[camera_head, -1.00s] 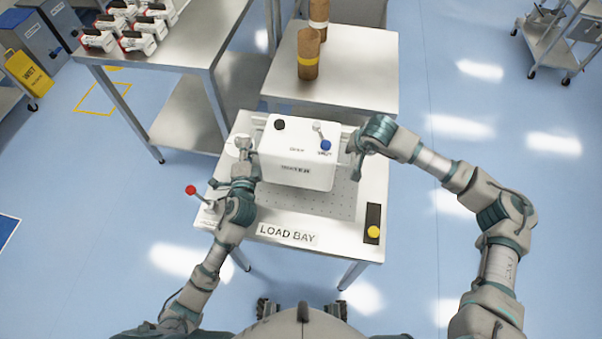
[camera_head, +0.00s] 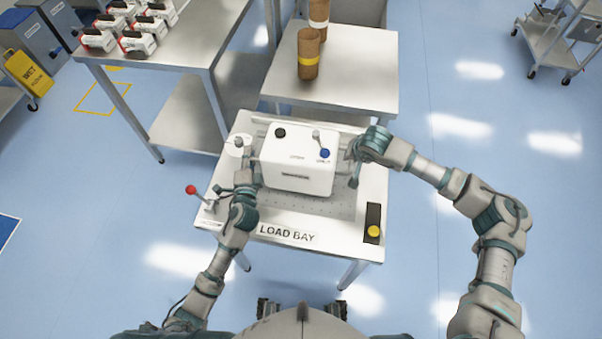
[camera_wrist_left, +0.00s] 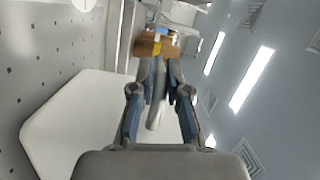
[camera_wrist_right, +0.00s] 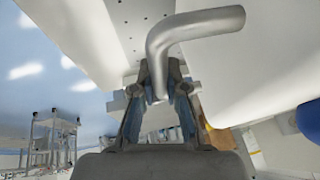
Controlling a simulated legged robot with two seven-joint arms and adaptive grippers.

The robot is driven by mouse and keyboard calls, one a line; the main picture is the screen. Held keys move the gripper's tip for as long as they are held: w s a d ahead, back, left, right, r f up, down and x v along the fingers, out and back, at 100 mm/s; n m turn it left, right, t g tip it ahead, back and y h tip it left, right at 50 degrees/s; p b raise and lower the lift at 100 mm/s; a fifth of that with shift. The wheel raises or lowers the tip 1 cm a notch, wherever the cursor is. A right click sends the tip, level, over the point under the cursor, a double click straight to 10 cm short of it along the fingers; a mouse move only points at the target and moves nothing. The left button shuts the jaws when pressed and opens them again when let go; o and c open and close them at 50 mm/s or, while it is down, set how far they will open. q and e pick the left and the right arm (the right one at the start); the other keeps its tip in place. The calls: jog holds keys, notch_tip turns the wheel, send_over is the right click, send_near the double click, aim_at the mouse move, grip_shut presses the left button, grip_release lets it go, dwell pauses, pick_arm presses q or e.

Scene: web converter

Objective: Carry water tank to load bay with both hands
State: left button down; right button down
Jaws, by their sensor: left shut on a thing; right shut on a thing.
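The white water tank (camera_head: 300,172) is upright over the perforated plate of the load bay table (camera_head: 210,222); I cannot tell whether it touches the plate. It has a black cap, a blue cap and a small lever on top. My left gripper (camera_head: 247,163) is at the tank's left side, shut on a pale bar handle (camera_wrist_left: 156,112). My right gripper (camera_head: 355,160) is at its right side, shut on a bent grey handle (camera_wrist_right: 190,28). The tank's white wall (camera_wrist_left: 80,125) shows in the left wrist view. The tank's underside is hidden.
A red-knobbed lever (camera_head: 191,189) stands at the table's left edge, a yellow button (camera_head: 373,231) at front right. A steel table behind bears brown cylinders (camera_head: 308,55). Another table (camera_head: 185,55) at back left bears red-and-white units.

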pick_arm(q)
jog(key=c, duration=1.3)
grip_release()
jog(key=shift+d+r, duration=0.1)
jog(key=shift+d, duration=0.1)
jog(key=shift+c, duration=0.2)
pick_arm(e)
jog(key=c, duration=1.4)
grip_release()
jog(key=shift+a, duration=0.2)
pick_arm(q)
jog(key=shift+o, duration=0.9)
jog(key=shift+s+r, duration=0.1)
jog(key=shift+s, duration=0.1)
pick_arm(e)
jog(key=shift+o, duration=1)
jog(key=shift+s+d+r, duration=0.1)
jog(key=shift+s+r, duration=0.05)
jog(key=shift+s, duration=0.05)
pick_arm(q)
jog(key=shift+a, duration=0.1)
jog(key=shift+w, duration=0.15)
pick_arm(e)
jog(key=shift+w, duration=0.15)
